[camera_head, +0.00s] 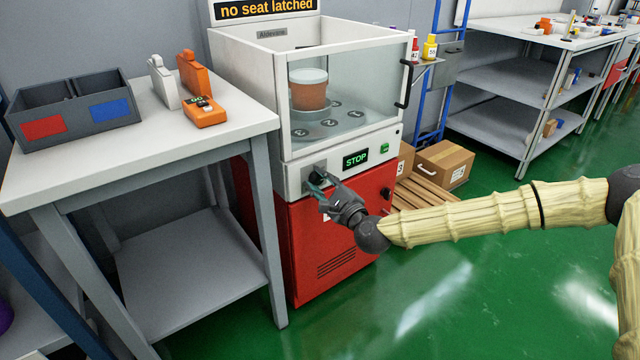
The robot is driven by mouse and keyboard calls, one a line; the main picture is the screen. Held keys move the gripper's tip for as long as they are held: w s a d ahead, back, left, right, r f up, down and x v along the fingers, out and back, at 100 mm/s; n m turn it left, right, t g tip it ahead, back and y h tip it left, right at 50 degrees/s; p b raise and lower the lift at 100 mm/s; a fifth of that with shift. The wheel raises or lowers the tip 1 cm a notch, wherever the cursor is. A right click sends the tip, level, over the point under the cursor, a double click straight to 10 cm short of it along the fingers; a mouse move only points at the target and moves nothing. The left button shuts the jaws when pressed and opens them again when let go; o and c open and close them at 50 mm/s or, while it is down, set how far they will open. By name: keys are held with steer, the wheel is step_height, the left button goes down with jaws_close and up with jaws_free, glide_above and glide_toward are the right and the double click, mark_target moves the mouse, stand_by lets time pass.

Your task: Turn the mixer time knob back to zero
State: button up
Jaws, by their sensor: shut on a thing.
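The mixer (290,180) stands at the middle of the head view, with a white upper body and a red lower cabinet. Its display (356,159) reads "STOP" in green, with a green button (384,148) to the right. The dark time knob (318,172) is on the white front panel, left of the display, and is mostly covered by my gripper. My gripper (315,182) reaches in from the right, and its fingers are shut on the knob. The knob's pointer and scale cannot be read.
An orange-brown pot (309,92) sits inside the mixer's clear-fronted chamber on a numbered plate. A sign above reads "no seat latched". A white table (150,150) at left holds a grey bin (70,100) and orange tools. Boxes (444,160) lie behind; green floor is open in front.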

steer(key=n, duration=0.5)
steer(key=shift+f, duration=0.1)
steer(key=n+y+p, duration=0.1)
steer(key=n, duration=0.3)
steer(key=shift+n, duration=0.4)
steer(key=n+p, duration=0.1)
steer(key=n, duration=0.3)
steer(key=shift+n+p, duration=0.4)
steer(key=n, duration=0.2)
steer(key=n+g+p, duration=0.1)
steer(key=n, duration=0.2)
steer(key=shift+d+f+y, duration=0.1)
steer(key=shift+f+y, duration=0.1)
steer(key=shift+y, duration=0.1)
steer(key=o, duration=1)
steer(key=shift+w, duration=0.1)
steer(key=shift+d, duration=0.1)
steer(key=v, duration=1.2)
steer(key=shift+f, duration=0.1)
